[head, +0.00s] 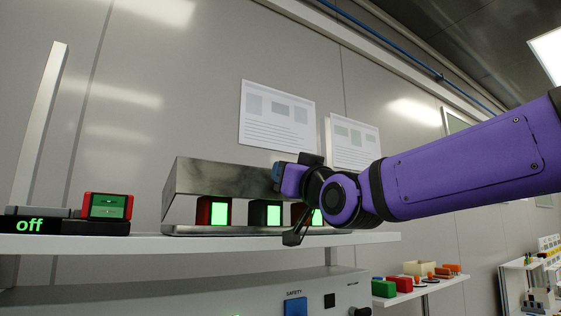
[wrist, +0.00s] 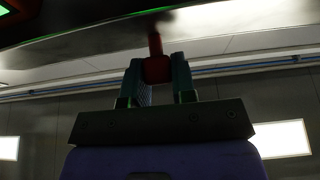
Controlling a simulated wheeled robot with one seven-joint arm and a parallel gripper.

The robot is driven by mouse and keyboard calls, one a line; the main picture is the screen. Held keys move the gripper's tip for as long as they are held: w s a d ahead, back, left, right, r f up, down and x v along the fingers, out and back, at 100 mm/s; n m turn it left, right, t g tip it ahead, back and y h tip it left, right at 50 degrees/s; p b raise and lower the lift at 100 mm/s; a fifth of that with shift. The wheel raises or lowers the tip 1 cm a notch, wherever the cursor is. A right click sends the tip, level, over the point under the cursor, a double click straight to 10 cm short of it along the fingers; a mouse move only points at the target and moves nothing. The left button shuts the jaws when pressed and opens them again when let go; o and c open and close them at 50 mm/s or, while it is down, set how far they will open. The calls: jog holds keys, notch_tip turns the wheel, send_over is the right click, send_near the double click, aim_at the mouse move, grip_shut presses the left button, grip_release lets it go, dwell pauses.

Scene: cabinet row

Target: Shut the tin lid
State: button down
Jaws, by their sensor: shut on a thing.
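The tin is a grey metal box on the white shelf. Its lid (head: 222,178) is raised, with an open gap between it and the low tin base (head: 235,231). My gripper (head: 280,172) is at the right side of the lid in the head view. In the wrist view my gripper (wrist: 156,82) has its two fingers shut around a red handle (wrist: 155,68) that reaches up to the lid's metal surface (wrist: 220,30). The arm hides the right end of the tin in the head view.
Several red and dark blocks with green faces (head: 265,214) show in the gap under the lid. Left on the shelf (head: 120,241) are a red block with a green face (head: 106,206), a display reading "off" (head: 30,225) and an upright bar (head: 40,130). A control panel is below.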

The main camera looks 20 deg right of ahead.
notch_tip(320, 180, down, 6)
jog(key=s, duration=0.2)
jog(key=shift+d, duration=0.2)
jog(key=c, duration=0.9)
grip_release()
jog(key=shift+s+r, duration=0.1)
jog(key=shift+s, duration=0.1)
jog(key=v, duration=1)
jog(key=shift+s+d, duration=0.1)
jog(key=shift+s, duration=0.2)
